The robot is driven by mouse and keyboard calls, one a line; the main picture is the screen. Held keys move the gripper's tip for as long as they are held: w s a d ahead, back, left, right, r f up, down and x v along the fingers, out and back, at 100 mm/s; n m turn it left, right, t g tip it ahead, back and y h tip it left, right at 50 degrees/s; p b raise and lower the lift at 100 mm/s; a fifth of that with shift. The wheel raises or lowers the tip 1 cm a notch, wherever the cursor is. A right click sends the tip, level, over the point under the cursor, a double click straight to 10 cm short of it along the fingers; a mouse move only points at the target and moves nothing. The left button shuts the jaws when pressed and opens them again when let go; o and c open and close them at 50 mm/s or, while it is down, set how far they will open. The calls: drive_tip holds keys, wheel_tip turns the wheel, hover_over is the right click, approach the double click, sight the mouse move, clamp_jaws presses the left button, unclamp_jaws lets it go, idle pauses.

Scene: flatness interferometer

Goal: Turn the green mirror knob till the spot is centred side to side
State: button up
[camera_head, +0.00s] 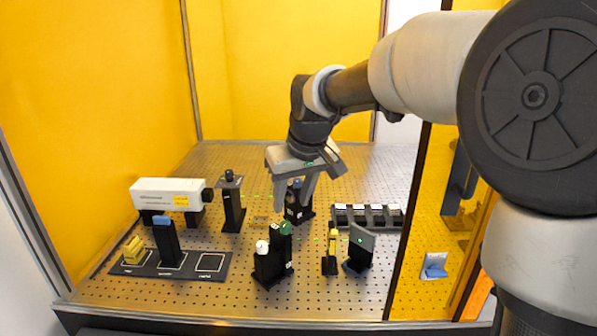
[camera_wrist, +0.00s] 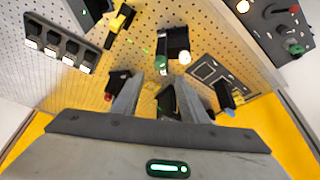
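The green knob (camera_head: 286,228) sits on top of a black mirror mount (camera_head: 270,265) near the front middle of the perforated table, with a white knob (camera_head: 262,246) to its left. In the wrist view the green knob (camera_wrist: 160,63) and white knob (camera_wrist: 184,58) show beyond my fingertips. My gripper (camera_head: 292,206) points down, its fingers apart and nothing visibly held; it appears above and behind the green knob, not touching it. The wrist view also shows my gripper (camera_wrist: 161,80) spread. A grey screen (camera_head: 364,238) at the right bears a small green spot, seen obliquely; its centring cannot be judged.
A yellow-topped post (camera_head: 331,247) stands between mount and screen. Another dark post (camera_head: 295,208) stands behind the fingers. A white laser box (camera_head: 166,194), post (camera_head: 232,205) and black mat (camera_head: 190,266) are at left. A dark rack (camera_head: 368,216) is at back right.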

drive_tip(key=v, duration=0.8)
drive_tip(key=shift+r, duration=0.35)
drive_tip(key=s+d+m+p, duration=0.1)
drive_tip(key=s+d, duration=0.3)
drive_tip(key=s, duration=0.4)
drive_tip(key=s+d+f+m+t+h+p, duration=0.1)
drive_tip(key=s+d+m+p, duration=0.1)
drive_tip(key=s+d, duration=0.3)
drive_tip(key=s+d+f+m+h+p, duration=0.1)
drive_tip(key=s+d, duration=0.3)
drive_tip(key=s, duration=0.6)
drive_tip(key=shift+s+d+m+p, duration=0.35)
drive_tip(key=shift+m+p, duration=0.25)
drive_tip(key=shift+p, duration=0.2)
drive_tip(key=shift+f, duration=0.1)
